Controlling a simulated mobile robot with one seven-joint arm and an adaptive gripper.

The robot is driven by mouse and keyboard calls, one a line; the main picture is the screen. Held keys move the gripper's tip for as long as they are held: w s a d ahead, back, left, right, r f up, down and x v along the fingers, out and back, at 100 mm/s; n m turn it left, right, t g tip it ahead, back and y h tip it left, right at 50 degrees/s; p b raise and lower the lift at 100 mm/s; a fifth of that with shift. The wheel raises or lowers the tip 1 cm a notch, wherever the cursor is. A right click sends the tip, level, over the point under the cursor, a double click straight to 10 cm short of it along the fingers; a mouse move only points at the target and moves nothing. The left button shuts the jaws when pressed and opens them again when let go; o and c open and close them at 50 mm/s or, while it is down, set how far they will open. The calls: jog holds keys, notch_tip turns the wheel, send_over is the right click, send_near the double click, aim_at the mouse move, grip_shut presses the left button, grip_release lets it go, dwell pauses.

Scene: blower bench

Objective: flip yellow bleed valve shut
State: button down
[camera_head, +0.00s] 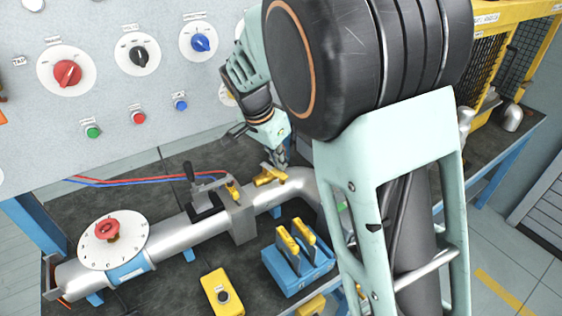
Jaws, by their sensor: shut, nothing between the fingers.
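A small yellow valve handle (268,176), which looks like the bleed valve, sits on top of the silver pipe (172,238) near its bend. The handle lies tilted across the pipe. My gripper (280,160) points down just above and behind this handle, with its fingers shut and empty. I cannot tell whether the fingertips touch the handle. My arm's large black joint and pale green link cover the right part of the pipe.
A red handwheel (106,230) on a white dial is at the left end of the pipe. A blue block with yellow-handled levers (297,268) and a yellow button box (222,294) are in front. A panel with knobs (67,74) rises behind.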

jog(key=shift+r, duration=0.1)
jog(key=v, duration=1.2)
jog(key=shift+s, duration=0.15)
